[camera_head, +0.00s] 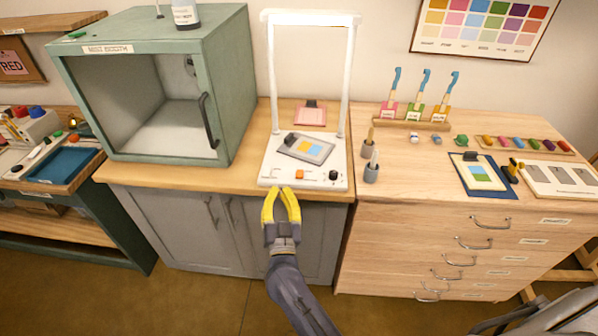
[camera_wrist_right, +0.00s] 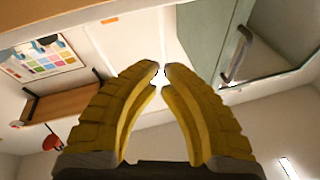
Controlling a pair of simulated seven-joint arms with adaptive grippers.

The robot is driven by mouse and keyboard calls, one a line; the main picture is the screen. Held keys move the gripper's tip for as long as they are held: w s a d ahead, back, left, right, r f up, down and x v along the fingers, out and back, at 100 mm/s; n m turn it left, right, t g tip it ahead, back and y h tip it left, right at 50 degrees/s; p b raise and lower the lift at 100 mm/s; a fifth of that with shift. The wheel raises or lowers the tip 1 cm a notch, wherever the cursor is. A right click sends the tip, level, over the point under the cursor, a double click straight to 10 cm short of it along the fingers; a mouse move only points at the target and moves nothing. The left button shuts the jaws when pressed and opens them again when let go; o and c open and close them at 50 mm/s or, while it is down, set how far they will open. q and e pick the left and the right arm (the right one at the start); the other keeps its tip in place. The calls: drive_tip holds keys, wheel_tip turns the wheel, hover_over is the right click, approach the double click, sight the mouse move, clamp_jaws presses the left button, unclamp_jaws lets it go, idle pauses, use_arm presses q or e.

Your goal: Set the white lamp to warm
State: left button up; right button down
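The white lamp (camera_head: 273,72) is an upright white frame with a top bar, standing on a white base (camera_head: 268,166) on the wooden counter. The base's front strip carries an orange switch (camera_head: 300,174), a black knob (camera_head: 333,175) and a small dark dot at left. The strip's markings are too small to read. My right gripper (camera_head: 282,190) has yellow fingers and is just in front of the base's front edge, left of the orange switch. In the right wrist view its fingertips (camera_wrist_right: 161,74) nearly meet, with nothing between them. My left gripper is not in view.
A grey card with colour patches (camera_head: 290,148) lies on the lamp's base. A green booth (camera_head: 228,70) with a dark handle stands close at left. At right, a drawer cabinet (camera_head: 400,220) holds brushes, small cups, pigments and cards. The space before the grey cupboard doors is open.

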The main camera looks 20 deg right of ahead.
drive_tip(key=d+h, duration=0.1)
drive_tip(key=s+d+r+g+h, duration=0.1)
drive_tip(key=d, duration=0.1)
drive_tip(key=d+g+h, duration=0.1)
drive_tip(key=shift+s+d+r+n, duration=0.15)
drive_tip(key=shift+s+r+n, duration=0.05)
drive_tip(key=shift+r+n, duration=0.1)
idle(0.4)
drive_tip(key=r, duration=0.2)
hover_over(299, 181)
drive_tip(key=shift+f, duration=0.1)
drive_tip(key=shift+w+d+f, duration=0.15)
drive_tip(key=shift+w+f, duration=0.1)
drive_tip(key=shift+w, duration=0.1)
drive_tip(key=shift+s+f, duration=0.2)
drive_tip(key=shift+f, duration=0.7)
drive_tip(key=shift+s+f, duration=0.15)
drive_tip(key=shift+f, duration=0.7)
